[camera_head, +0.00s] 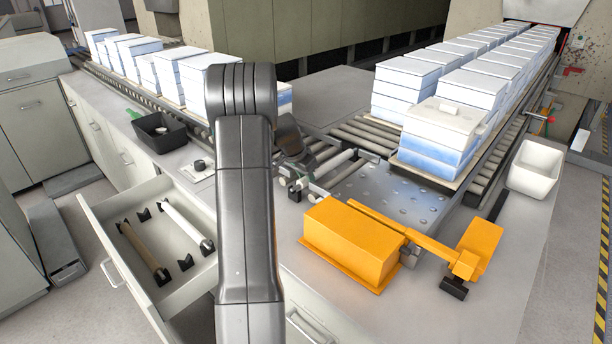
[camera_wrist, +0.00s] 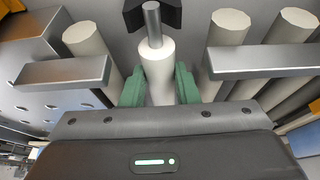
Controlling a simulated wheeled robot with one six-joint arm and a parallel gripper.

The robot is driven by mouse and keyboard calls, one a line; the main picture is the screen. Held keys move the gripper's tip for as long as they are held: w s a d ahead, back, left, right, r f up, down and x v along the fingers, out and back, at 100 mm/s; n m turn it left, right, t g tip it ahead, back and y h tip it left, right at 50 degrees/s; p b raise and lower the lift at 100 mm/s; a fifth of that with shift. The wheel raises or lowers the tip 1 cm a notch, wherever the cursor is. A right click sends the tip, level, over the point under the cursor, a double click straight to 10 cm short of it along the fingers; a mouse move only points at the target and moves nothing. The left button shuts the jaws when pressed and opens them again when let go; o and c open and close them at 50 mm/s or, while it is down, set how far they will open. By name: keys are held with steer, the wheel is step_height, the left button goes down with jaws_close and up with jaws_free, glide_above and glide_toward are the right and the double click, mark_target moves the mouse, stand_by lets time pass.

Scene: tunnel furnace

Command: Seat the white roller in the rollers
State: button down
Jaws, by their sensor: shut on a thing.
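In the wrist view, my gripper (camera_wrist: 160,90) has its green fingers shut on the white roller (camera_wrist: 158,68), one on each side. The roller's bare metal axle end (camera_wrist: 152,22) points to the top of the view, at a black notched bracket (camera_wrist: 168,12). I cannot tell whether the axle rests in the notch. Neighbouring rollers (camera_wrist: 228,28) lie on both sides, and the held roller is in the gap between the metal rail pieces (camera_wrist: 258,64). In the head view, my arm hides part of this spot on the roller conveyor (camera_head: 352,138).
An open drawer (camera_head: 92,226) holds a second white roller (camera_head: 186,224), a brownish roller (camera_head: 146,250) and black holders. An orange machine (camera_head: 350,238) stands at the front right. White stacked blocks (camera_head: 440,130) stand on the conveyor. A black bin (camera_head: 160,132) and white bin (camera_head: 537,168) flank the work area.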

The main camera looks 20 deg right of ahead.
steer(key=shift+f, duration=0.35)
steer(key=c, duration=1)
jaws_free()
steer(key=shift+c, duration=0.2)
steer(key=shift+r, duration=0.1)
